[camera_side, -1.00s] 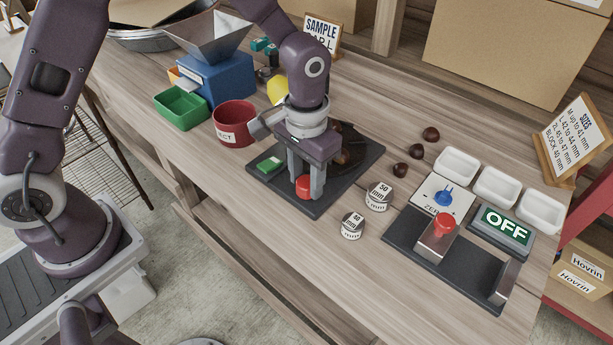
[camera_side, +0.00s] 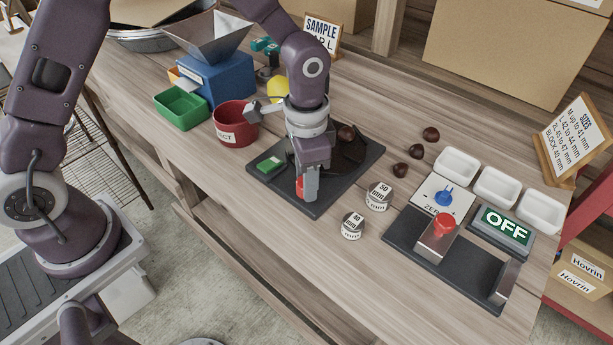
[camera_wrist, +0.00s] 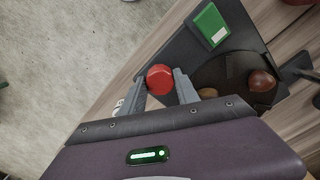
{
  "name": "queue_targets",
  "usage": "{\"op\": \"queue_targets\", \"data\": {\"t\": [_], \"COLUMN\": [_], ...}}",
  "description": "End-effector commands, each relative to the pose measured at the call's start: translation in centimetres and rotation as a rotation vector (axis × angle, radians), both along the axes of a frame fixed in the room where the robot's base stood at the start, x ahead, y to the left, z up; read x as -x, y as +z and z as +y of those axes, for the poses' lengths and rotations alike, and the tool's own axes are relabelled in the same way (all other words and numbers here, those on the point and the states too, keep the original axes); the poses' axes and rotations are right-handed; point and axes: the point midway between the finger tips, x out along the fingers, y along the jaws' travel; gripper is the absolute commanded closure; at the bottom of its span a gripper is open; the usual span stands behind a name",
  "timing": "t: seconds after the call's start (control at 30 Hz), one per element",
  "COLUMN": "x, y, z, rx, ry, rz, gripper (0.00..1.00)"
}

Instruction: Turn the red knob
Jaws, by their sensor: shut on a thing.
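The red knob (camera_wrist: 160,78) sits near the front edge of a dark board (camera_side: 324,205). In the side view the knob (camera_side: 299,188) is mostly hidden behind a finger. My gripper (camera_side: 306,190) points down and is shut on the knob. In the wrist view my gripper (camera_wrist: 160,84) has one finger on each side of the knob. The board also carries a green block (camera_side: 269,164) with a pale label and a dark round dish (camera_wrist: 222,76) with chestnuts (camera_wrist: 261,81) in it.
Two white discs marked 50 (camera_side: 378,196) and 40 (camera_side: 352,225) lie right of the board. A gauge with a red button (camera_side: 444,222) and an OFF display (camera_side: 505,226) stands farther right. A red pot (camera_side: 236,124) and green tray (camera_side: 181,107) are left. Loose chestnuts (camera_side: 416,151) lie behind.

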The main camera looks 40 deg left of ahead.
Motion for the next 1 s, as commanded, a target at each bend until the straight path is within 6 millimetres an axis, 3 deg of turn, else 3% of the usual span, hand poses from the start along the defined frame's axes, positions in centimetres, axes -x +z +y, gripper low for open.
{"op": "queue_targets", "data": {"t": [0.37, 0.4, 0.5, 0.8, 1.0], "x": [-0.1, -0.1, -0.1, -0.1, -0.2], "y": [0.1, 0.1, 0.1, 0.3, 4.3], "z": [-0.1, -0.1, 0.0, 0.0, 0.0], "rx": [0.001, 0.001, 0.002, 0.000, 0.002], "ry": [-0.002, -0.002, -0.002, -0.001, 0.000], "rz": [-0.004, -0.004, -0.003, -0.002, -0.006], "gripper": [1.00, 0.55, 0.41, 0.41, 0.41]}}
